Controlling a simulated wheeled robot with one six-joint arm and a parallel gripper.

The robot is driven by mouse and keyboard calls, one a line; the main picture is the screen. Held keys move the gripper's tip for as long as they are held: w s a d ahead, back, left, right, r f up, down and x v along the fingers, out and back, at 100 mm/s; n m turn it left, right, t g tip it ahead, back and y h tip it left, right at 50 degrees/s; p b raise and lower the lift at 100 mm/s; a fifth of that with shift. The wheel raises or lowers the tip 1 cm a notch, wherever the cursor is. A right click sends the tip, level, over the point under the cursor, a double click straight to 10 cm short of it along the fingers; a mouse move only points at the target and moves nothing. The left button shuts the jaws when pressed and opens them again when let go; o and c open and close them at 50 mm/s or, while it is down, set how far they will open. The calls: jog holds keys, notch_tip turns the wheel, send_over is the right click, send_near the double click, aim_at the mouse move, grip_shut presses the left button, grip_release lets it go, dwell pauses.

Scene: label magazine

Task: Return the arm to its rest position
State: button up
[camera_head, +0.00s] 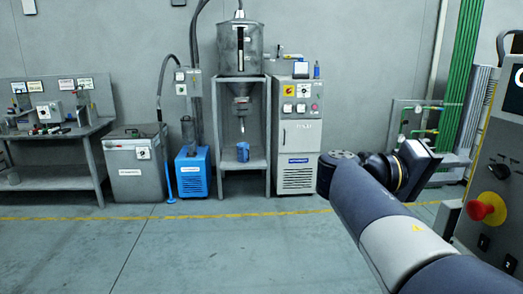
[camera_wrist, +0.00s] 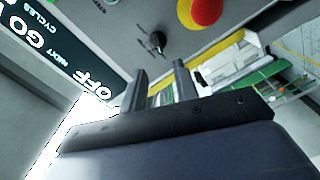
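My arm (camera_head: 385,225) reaches in from the lower right in the head view, and its wrist end is bent beside the control panel. In the wrist view my gripper (camera_wrist: 159,85) shows two dark fingers standing apart with nothing held between them. The fingertips point toward the grey control panel (camera_wrist: 125,14); whether they touch it I cannot tell. In the head view the fingers cannot be made out.
The panel carries a red knob on yellow (camera_head: 487,208), a black switch (camera_wrist: 157,42) and a dark display (camera_wrist: 60,45). A grey cabinet (camera_head: 297,150), hopper stand (camera_head: 240,110), blue unit (camera_head: 193,172) and workbench (camera_head: 60,130) line the wall. The middle floor is clear.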

aim_at(490, 167)
jog(key=d, duration=0.7)
jog(key=shift+w+d+p, duration=0.3)
jog(key=shift+d+p, duration=0.05)
jog(key=shift+a+m, duration=0.15)
jog(key=shift+m, duration=0.85)
jog(key=m, duration=0.3)
jog(key=shift+s+r+b, duration=0.15)
jog(key=shift+r+b, duration=0.1)
jog(key=shift+b, duration=0.1)
jog(key=m, duration=0.2)
jog(key=m+p, duration=0.1)
jog(key=m, duration=0.2)
jog(key=shift+s+r, duration=0.15)
jog(key=shift+s, duration=0.05)
jog(key=a+b, duration=0.1)
jog(key=a, duration=0.8)
jog(key=shift+s+a+m+b, duration=0.3)
jog(key=shift+s+b, duration=0.05)
jog(key=shift+s, duration=0.05)
